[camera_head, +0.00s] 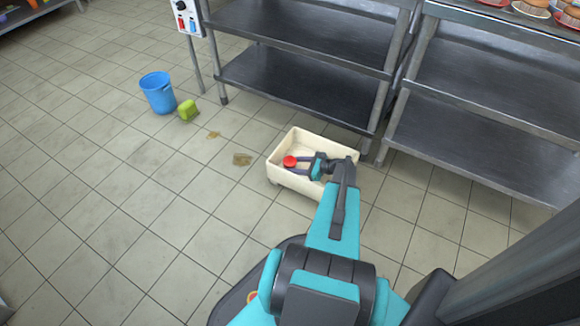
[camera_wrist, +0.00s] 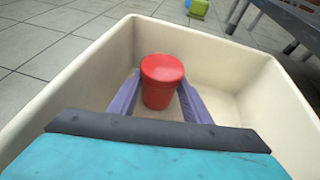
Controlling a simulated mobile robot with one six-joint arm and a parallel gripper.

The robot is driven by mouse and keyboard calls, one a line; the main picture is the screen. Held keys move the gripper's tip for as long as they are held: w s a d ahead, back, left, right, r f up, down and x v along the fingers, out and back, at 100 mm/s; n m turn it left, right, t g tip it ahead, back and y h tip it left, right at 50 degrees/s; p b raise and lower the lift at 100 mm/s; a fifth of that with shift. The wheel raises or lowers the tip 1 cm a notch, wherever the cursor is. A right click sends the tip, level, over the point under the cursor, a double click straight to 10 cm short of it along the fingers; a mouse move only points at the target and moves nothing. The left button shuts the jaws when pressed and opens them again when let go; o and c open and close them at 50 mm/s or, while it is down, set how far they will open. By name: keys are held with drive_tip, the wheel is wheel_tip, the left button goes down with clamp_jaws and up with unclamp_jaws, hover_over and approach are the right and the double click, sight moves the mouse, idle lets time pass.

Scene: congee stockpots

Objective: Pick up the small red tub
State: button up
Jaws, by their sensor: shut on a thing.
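The small red tub (camera_wrist: 161,84) stands upright between the two purple fingers of my gripper (camera_wrist: 157,98) in the wrist view. The fingers are shut on it from both sides. In the head view the red tub (camera_head: 290,161) shows at the left end of my gripper (camera_head: 300,165). Both are within the walls of a cream bin (camera_head: 290,183) on the floor. The tub's underside is hidden, so I cannot tell whether it touches the bin's floor.
A blue bucket (camera_head: 158,92) and a green block (camera_head: 187,110) stand on the tiled floor to the left. Brown stains lie near the bin. Metal shelving (camera_head: 300,85) stands close behind the bin, with another shelf (camera_head: 480,120) to its right. The left floor is mostly clear.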

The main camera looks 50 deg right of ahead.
drive_tip(key=shift+r, duration=0.1)
wheel_tip(320, 180, up, 10)
drive_tip(key=p, duration=0.3)
idle(0.5)
idle(0.5)
